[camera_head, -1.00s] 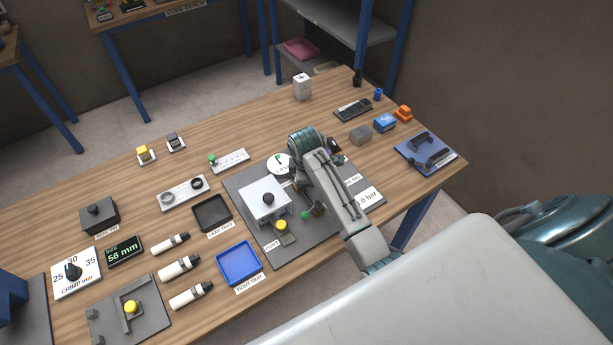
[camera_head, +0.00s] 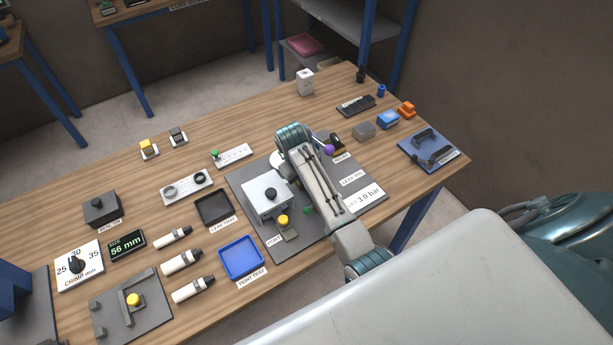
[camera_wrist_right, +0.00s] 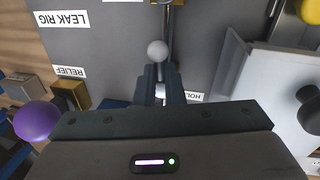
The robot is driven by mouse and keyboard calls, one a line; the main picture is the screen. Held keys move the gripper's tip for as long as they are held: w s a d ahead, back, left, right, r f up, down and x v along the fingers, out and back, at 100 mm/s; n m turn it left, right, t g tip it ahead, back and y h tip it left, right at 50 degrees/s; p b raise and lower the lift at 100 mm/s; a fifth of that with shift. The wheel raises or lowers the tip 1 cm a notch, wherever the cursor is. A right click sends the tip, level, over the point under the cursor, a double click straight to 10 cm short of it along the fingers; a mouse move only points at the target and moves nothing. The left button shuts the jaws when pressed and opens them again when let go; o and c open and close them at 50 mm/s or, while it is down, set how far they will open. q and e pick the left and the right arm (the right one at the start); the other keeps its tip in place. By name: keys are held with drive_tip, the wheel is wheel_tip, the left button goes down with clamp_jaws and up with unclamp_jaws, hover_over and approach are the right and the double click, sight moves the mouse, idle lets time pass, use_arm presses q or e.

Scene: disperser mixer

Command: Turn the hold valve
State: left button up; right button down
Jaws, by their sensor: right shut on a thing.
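In the right wrist view, my right gripper (camera_wrist_right: 160,82) is shut by the HOLD label (camera_wrist_right: 193,97). A small pale part of the hold valve (camera_wrist_right: 160,91) shows between its fingers, and a grey-white ball knob (camera_wrist_right: 157,50) shows just beyond the fingertips. How the handle is turned cannot be told. In the head view, my right arm reaches over the grey leak rig panel (camera_head: 249,190) and hides the gripper and the valve. My left gripper is in neither view.
A purple relief knob (camera_wrist_right: 36,120) is close to the gripper's left in the wrist view. A white box with a black knob (camera_wrist_right: 309,104) is on its right. A blue tray (camera_head: 241,258) lies in front.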

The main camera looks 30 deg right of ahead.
drive_tip(key=shift+w+a+r+m, duration=0.15)
drive_tip(key=shift+w+r+m, duration=0.1)
drive_tip(key=shift+m, duration=0.25)
drive_tip(key=c, duration=1.6)
unclamp_jaws()
drive_tip(key=shift+o, duration=0.3)
drive_tip(key=shift+w+f, duration=0.1)
drive_tip(key=shift+f, duration=0.05)
drive_tip(key=shift+w, duration=0.1)
